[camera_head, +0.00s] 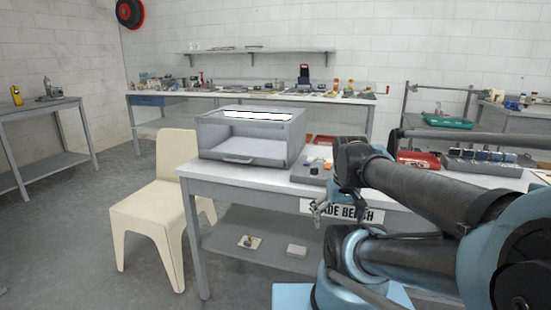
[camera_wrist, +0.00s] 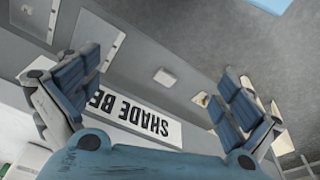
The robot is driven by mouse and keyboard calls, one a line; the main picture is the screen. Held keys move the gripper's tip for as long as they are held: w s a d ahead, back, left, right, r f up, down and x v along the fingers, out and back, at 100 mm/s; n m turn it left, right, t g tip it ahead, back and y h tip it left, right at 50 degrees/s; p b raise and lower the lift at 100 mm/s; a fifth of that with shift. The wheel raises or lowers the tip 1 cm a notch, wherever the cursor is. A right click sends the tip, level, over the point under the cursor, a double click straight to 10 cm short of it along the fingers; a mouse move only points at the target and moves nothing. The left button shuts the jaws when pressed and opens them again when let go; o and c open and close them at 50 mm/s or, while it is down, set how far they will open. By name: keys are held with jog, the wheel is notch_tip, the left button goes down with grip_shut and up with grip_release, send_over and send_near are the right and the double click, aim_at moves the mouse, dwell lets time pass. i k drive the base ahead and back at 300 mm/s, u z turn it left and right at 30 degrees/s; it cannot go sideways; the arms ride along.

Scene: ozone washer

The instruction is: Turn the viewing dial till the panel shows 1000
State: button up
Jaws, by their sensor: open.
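A grey box with a clear front (camera_head: 250,140) and a front handle stands on the bench. Just right of it is a small grey control panel (camera_head: 312,171) with orange and dark knobs; at this size I cannot tell which is the viewing dial or read any number. My arm hides part of that area. My gripper (camera_head: 319,208) is in front of the bench edge, below the panel and apart from it. In the wrist view, my gripper (camera_wrist: 157,78) has its padded fingers spread wide with nothing between them. The panel cannot be made out in the wrist view.
The "SHADE BENCH" sign (camera_head: 341,212) is on the bench front close to my gripper, and shows upside down in the wrist view (camera_wrist: 140,118). A cream chair (camera_head: 160,212) stands left. The lower shelf holds small items.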

aim_at(313, 170)
jog(key=u, duration=0.95)
jog(key=k, duration=1.4)
jog(key=z, duration=0.95)
jog(key=i, duration=1)
jog(key=u, duration=0.05)
